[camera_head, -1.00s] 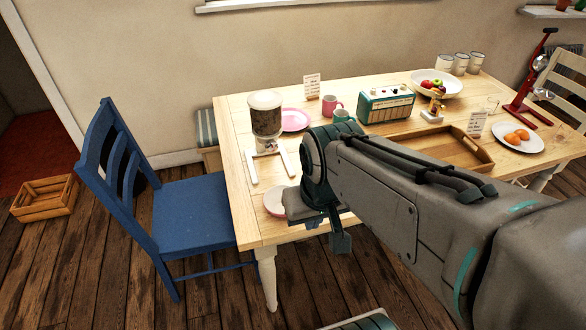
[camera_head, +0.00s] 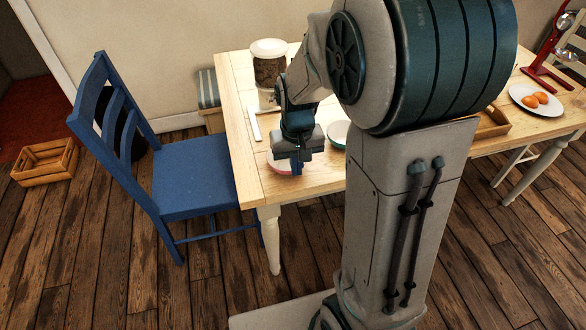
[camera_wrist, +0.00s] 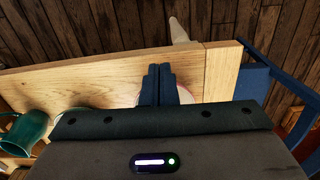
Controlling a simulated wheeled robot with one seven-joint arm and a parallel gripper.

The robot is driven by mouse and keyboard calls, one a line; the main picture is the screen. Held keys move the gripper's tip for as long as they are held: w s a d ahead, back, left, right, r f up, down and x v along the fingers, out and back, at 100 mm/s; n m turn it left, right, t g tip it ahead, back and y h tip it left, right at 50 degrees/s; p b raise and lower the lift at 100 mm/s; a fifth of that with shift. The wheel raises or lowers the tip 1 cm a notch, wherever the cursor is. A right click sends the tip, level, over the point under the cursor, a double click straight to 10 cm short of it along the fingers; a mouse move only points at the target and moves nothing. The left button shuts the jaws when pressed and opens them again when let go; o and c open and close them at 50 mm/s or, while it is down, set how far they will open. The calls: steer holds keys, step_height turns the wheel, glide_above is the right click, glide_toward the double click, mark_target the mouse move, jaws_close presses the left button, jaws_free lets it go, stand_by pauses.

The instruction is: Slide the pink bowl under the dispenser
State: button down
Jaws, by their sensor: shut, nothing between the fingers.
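The pink bowl (camera_head: 278,164) stands near the front left corner of the table, partly hidden by my gripper (camera_head: 296,168). My gripper is shut and empty, fingers pointing down at the bowl. In the wrist view, the shut fingers (camera_wrist: 157,72) overlap the bowl (camera_wrist: 184,94), whose pale part shows beside them. I cannot tell whether the fingertips touch it or are inside its rim. The dispenser (camera_head: 269,72), a clear jar with a white lid and dark contents, stands farther back. Its lower part is partly hidden by my arm. A white strip (camera_head: 254,126) lies in front of it.
A teal-rimmed bowl (camera_head: 338,132) stands right of my gripper. A teal mug (camera_wrist: 27,132) shows in the wrist view. A blue chair (camera_head: 200,188) stands at the table's left end. A plate of oranges (camera_head: 520,92) and a red device (camera_head: 550,65) are far right.

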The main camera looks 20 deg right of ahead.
mark_target(283, 167)
step_height(283, 167, down, 9)
steer(key=shift+s+r+b, duration=0.1)
steer(key=shift+b, duration=0.3)
steer(key=w, duration=0.3)
steer(key=shift+w+p, duration=0.1)
steer(key=shift+p, duration=0.2)
steer(key=shift+w, duration=0.5)
